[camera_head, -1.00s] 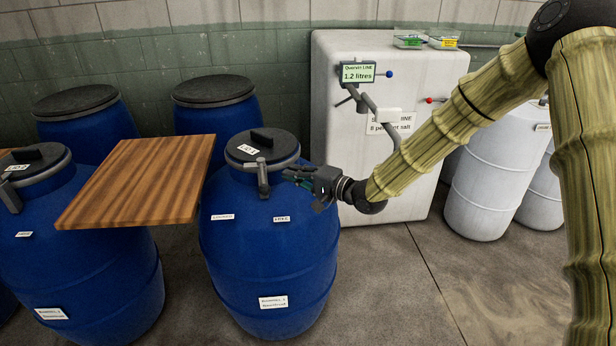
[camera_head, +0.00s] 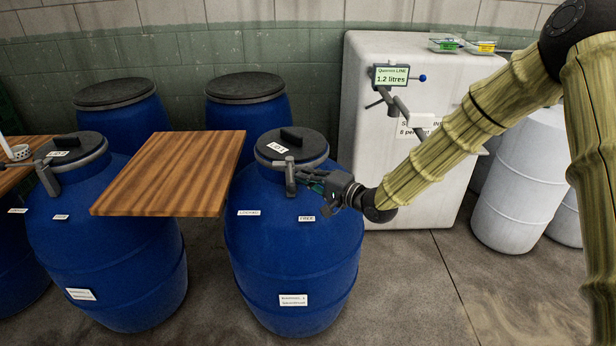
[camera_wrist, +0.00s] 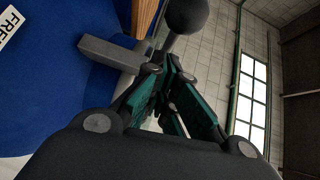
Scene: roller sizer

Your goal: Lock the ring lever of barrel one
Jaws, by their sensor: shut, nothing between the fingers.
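A blue barrel (camera_head: 296,255) with a dark lid (camera_head: 291,147) and a clamp ring stands in the middle of the head view. Its grey ring lever (camera_head: 290,178) hangs down the front. Below it are a LOCKED label (camera_head: 249,212) on the left and a FREE label (camera_head: 306,218) on the right; the lever hangs nearer FREE. My gripper (camera_head: 310,180) is shut and empty just right of the lever; I cannot tell whether they touch. In the wrist view, a grey bar (camera_wrist: 108,53) and a dark round knob (camera_wrist: 187,14) show close to the fingertips.
A wooden board (camera_head: 170,175) juts out just left of this barrel. Another lidded blue barrel (camera_head: 105,255) stands left, with two more behind. A white tank (camera_head: 440,170) with a display (camera_head: 391,76) and a lever arm stands behind right. White drums (camera_head: 520,180) stand farther right.

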